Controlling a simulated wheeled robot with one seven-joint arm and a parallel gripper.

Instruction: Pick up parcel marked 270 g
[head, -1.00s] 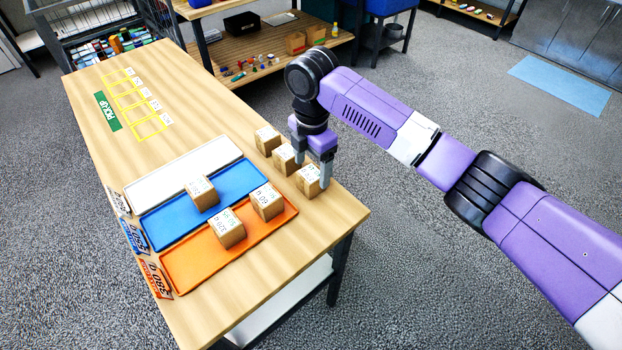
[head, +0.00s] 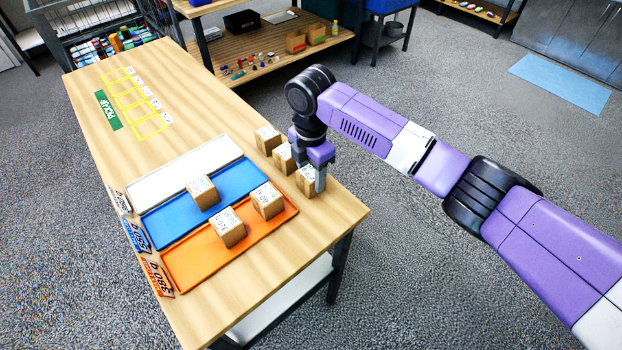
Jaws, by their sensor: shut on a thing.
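Three small brown parcels with white labels stand in a row on bare wood at the table's right side: a far parcel (head: 267,140), a middle parcel (head: 284,158) and a near parcel (head: 307,183). My gripper (head: 313,180) is down at the near parcel and shut on it. The parcel appears to rest on the table. The gripper covers part of its label, so I cannot read its mark. The labels on the other two are too small to read for certain.
A white tray (head: 185,172) is empty. A blue tray (head: 240,177) holds one parcel (head: 203,192). An orange tray (head: 187,272) holds two parcels, one (head: 229,228) left of the other (head: 267,201). Yellow outlined squares by a green PICKUP sign (head: 108,110) are empty.

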